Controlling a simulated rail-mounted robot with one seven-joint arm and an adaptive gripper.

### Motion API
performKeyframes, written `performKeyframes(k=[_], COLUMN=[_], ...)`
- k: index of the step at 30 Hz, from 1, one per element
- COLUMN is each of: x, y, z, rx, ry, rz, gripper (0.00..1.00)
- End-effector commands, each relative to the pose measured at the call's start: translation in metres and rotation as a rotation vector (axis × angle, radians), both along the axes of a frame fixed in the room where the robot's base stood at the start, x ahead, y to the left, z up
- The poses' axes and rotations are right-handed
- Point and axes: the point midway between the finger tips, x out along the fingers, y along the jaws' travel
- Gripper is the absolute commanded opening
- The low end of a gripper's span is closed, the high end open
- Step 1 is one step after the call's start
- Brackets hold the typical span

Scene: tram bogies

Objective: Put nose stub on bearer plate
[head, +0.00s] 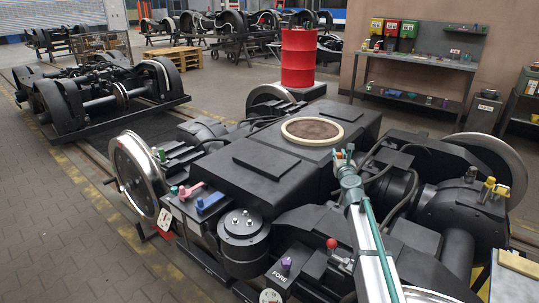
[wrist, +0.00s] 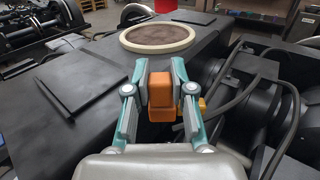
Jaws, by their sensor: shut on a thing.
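My gripper (wrist: 161,88) is shut on an orange block (wrist: 162,108), which I take to be the nose stub. In the head view my gripper (head: 344,158) is over the right side of the bogie's dark top, and the held block is mostly hidden there. A small yellow-orange piece shows just right of the fingers in the wrist view; I cannot tell if it belongs to the block. I cannot tell which part is the bearer plate.
A cream-rimmed round pad (head: 312,129) lies on the bogie top, ahead of my gripper. A blue block (head: 211,202) and a pink piece (head: 190,190) sit at the left side. Dark hoses run right of my gripper. A red drum (head: 299,58) stands behind.

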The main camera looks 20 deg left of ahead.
Motion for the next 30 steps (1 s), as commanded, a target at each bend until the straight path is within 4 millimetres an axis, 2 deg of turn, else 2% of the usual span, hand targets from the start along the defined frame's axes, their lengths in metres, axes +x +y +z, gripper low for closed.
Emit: performKeyframes(k=[1, 3, 6, 9, 12, 17, 30], x=[0.011, 0.016, 0.018, 0.019, 0.018, 0.021, 0.073], y=[0.035, 0.072, 0.118, 0.153, 0.175, 0.195, 0.272], z=[0.008, 0.009, 0.01, 0.011, 0.011, 0.005, -0.038], rx=[0.0, -0.001, -0.003, -0.004, -0.005, -0.005, -0.006], ry=[0.002, 0.004, 0.007, 0.009, 0.011, 0.011, 0.011], rz=[0.026, 0.052, 0.086, 0.111, 0.126, 0.135, 0.138], gripper=[0.0, 0.0, 0.0, 0.0, 0.0, 0.0, 0.0])
